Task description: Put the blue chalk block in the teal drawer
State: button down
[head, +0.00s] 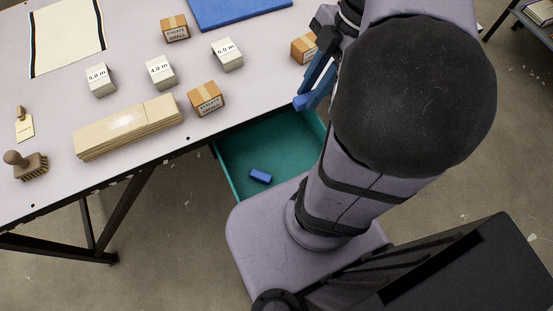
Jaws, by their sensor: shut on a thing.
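A small blue chalk block (260,176) lies on the floor of the open teal drawer (237,151), towards its near left part. The drawer is pulled out below the table's front edge, and my arm hides its right side. My gripper (306,98) is at the table's front edge, above and to the right of that block and apart from it. It is shut on a small blue piece at its tips that looks like another chalk block. My arm partly hides the gripper, so the held piece's full shape does not show.
On the table (130,55) are white labelled blocks (160,72), small cardboard boxes (206,98), a stack of folded tan cloth or paper (128,127), a wooden brush (27,165), a striped cloth (67,38) and a blue mat (235,8). One box (304,48) stands close to my gripper.

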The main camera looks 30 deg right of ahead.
send_over(295, 159)
jog(key=d, duration=0.2)
notch_tip(295, 159, down, 18)
jog(key=shift+a+f+b, duration=0.2)
jog(key=shift+f+b, duration=0.9)
jog(key=shift+f, duration=3.7)
jog(key=shift+f, duration=0.15)
jog(key=c, duration=2)
grip_release()
jog(key=o, duration=0.4)
